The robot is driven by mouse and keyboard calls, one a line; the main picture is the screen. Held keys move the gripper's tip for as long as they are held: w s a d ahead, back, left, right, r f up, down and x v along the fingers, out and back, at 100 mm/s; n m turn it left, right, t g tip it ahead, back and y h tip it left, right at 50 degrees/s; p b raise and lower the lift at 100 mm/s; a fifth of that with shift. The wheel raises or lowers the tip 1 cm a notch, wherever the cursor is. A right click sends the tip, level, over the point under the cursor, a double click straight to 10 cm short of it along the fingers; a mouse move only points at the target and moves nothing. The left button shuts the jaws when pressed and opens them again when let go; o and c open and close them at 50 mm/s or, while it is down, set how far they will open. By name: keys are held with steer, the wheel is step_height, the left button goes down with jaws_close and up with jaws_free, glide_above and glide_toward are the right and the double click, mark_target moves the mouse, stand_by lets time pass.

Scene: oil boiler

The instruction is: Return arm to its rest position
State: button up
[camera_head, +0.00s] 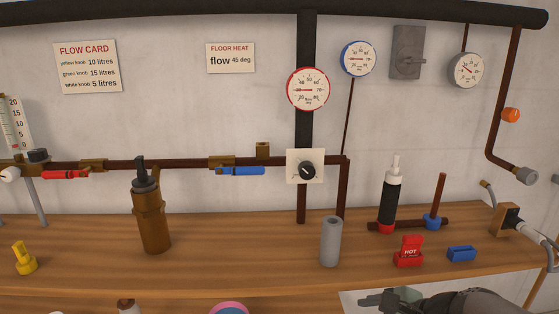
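My gripper (386,299) shows at the bottom right, in front of the wooden bench (280,262) and low in the picture. Its dark arm runs off to the right along the bottom edge. The fingers are small and partly overlapped, so I cannot tell whether they are open or shut. I see no object held between them. The gripper appears apart from the things on the bench.
On the bench stand a brown cylinder (151,222), a grey cylinder (331,241), a red HOT block (408,252) and a blue block (461,254). A yellow knob (25,260) is at left. Pipes and gauges line the wall. A grey hose (535,235) hangs at right.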

steer(key=s+a+f+n+g+h, duration=0.25)
steer(key=s+f+n+g, duration=0.2)
steer(key=n, duration=0.55)
steer(key=s+a+f+n+g+h, duration=0.1)
steer(key=s+f+n+g+h, duration=0.3)
steer(key=n, duration=0.6)
step_height(320, 180, up, 23)
steer(key=t+p, duration=0.2)
steer(key=p, duration=1.7)
steer(key=shift+s+y+p, duration=0.25)
steer(key=shift+y+p, duration=0.15)
steer(key=shift+y, duration=0.05)
steer(key=shift+a+f, duration=0.1)
